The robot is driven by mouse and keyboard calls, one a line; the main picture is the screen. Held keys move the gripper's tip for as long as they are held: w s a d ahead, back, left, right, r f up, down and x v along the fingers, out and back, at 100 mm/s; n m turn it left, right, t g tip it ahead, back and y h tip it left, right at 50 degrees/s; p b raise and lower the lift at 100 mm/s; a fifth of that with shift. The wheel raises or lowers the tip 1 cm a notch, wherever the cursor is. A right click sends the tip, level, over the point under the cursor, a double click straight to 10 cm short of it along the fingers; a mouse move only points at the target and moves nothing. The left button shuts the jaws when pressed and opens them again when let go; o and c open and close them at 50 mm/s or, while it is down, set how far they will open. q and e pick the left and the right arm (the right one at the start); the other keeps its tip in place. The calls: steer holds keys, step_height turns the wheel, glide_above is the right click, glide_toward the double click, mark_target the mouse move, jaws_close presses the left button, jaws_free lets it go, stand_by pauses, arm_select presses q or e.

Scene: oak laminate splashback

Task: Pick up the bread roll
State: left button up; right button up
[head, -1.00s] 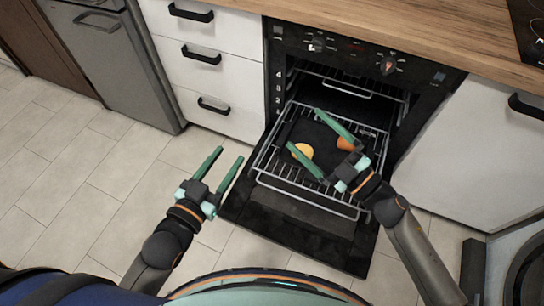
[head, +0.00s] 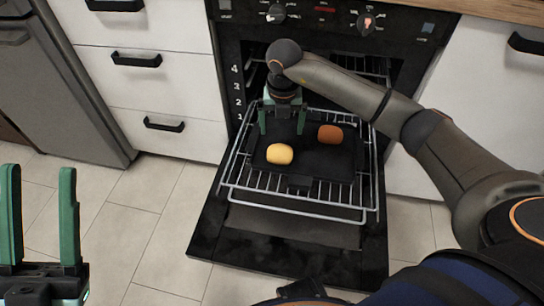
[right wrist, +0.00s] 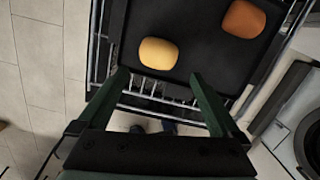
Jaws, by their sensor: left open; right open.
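Two rounded, bun-like objects lie on a dark tray (head: 330,165) on the pulled-out oven rack. One is pale yellow (head: 280,154) and one is orange-brown (head: 330,134); I cannot tell for sure which is the bread roll. My right gripper (head: 281,130) is open and empty, above the tray beside the yellow one. In the right wrist view the yellow one (right wrist: 158,53) lies just beyond the gap between the open fingertips (right wrist: 157,76), and the orange-brown one (right wrist: 243,19) is farther right. My left gripper (head: 38,172) is open and empty at the far left, over the floor.
The wire rack (head: 235,180) sticks out of the open oven above its lowered door (head: 290,255). White drawers (head: 150,85) with black handles stand to the left, and a white cabinet (head: 480,75) to the right. The tiled floor (head: 150,235) left of the door is clear.

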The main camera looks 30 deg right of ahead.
mark_target(280, 150)
steer(key=f, duration=0.2)
steer(key=f+b, duration=0.1)
steer(key=f, duration=0.1)
steer(key=f+b, duration=0.1)
steer(key=f, duration=0.1)
steer(key=shift+w+d+f, duration=0.1)
steer(key=shift+w+f, duration=0.15)
steer(key=f+b, duration=0.1)
steer(key=f, duration=0.1)
steer(key=f+b, duration=0.2)
steer(key=f, duration=0.1)
steer(key=shift+w, duration=0.2)
arm_select(q)
step_height(280, 150, down, 6)
steer(key=shift+w+d+g, duration=0.2)
steer(key=shift+d+g, duration=0.1)
steer(key=shift+d, duration=0.1)
arm_select(e)
steer(key=shift+r, duration=0.1)
steer(key=c, duration=1)
